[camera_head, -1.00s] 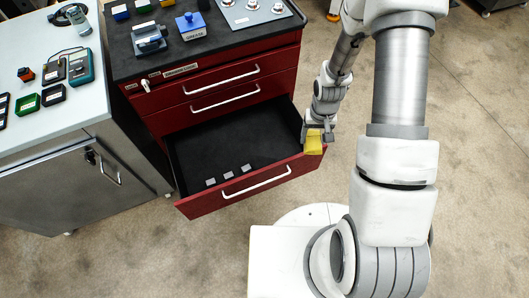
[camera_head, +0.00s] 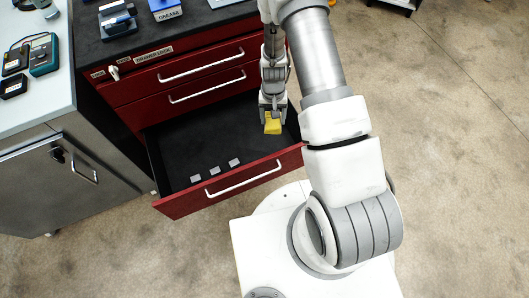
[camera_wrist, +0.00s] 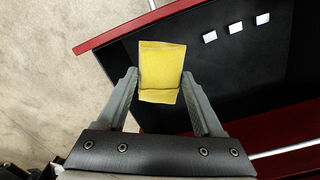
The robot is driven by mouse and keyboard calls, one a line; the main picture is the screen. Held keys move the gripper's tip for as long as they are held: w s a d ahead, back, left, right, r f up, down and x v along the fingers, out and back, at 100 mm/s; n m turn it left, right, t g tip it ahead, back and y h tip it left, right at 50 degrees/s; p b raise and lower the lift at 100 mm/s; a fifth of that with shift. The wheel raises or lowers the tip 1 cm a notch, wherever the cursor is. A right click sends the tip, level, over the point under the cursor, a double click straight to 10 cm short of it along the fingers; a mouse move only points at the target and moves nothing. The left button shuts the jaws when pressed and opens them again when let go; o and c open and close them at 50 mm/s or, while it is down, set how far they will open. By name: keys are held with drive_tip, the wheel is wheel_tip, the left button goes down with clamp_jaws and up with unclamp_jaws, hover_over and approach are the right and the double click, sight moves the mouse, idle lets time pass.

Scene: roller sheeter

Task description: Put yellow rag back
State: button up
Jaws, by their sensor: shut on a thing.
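The yellow rag (camera_head: 272,126) is folded into a small block and held at my gripper's tips. In the wrist view the rag (camera_wrist: 161,72) sits between the two grey fingers. My gripper (camera_head: 272,118) is shut on the rag. It is over the right part of the open red drawer (camera_head: 200,150), inside the drawer's outline as the head camera sees it. The wrist view shows the drawer's dark floor (camera_wrist: 215,75) behind the rag. How high the rag is above the floor, I cannot tell exactly.
Several small pale tags (camera_head: 214,170) lie on the drawer floor near its front. The red cabinet (camera_head: 190,75) has closed drawers above. A grey workbench (camera_head: 40,180) stands at the left. Most of the drawer floor is bare.

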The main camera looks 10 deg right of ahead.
drive_tip(key=w+f+m+b, duration=0.1)
drive_tip(key=w+f+b, duration=0.1)
drive_tip(key=f+b, duration=0.35)
drive_tip(key=w+a+f+m+b, duration=0.1)
drive_tip(key=w+f+b, duration=0.1)
drive_tip(key=f, duration=0.6)
drive_tip(key=w+f+m+b, duration=0.2)
drive_tip(key=w+f+b, duration=0.15)
drive_tip(key=f, duration=0.35)
drive_tip(key=b, duration=0.3)
hover_over(265, 148)
wheel_tip(265, 148, down, 6)
drive_tip(key=shift+s+f, duration=0.1)
drive_tip(key=shift+f, duration=0.15)
drive_tip(key=shift+f+b, duration=0.3)
drive_tip(key=shift+f, duration=1.7)
drive_tip(key=shift+f, duration=0.2)
drive_tip(key=o, duration=1.2)
drive_tip(key=shift+r, duration=0.1)
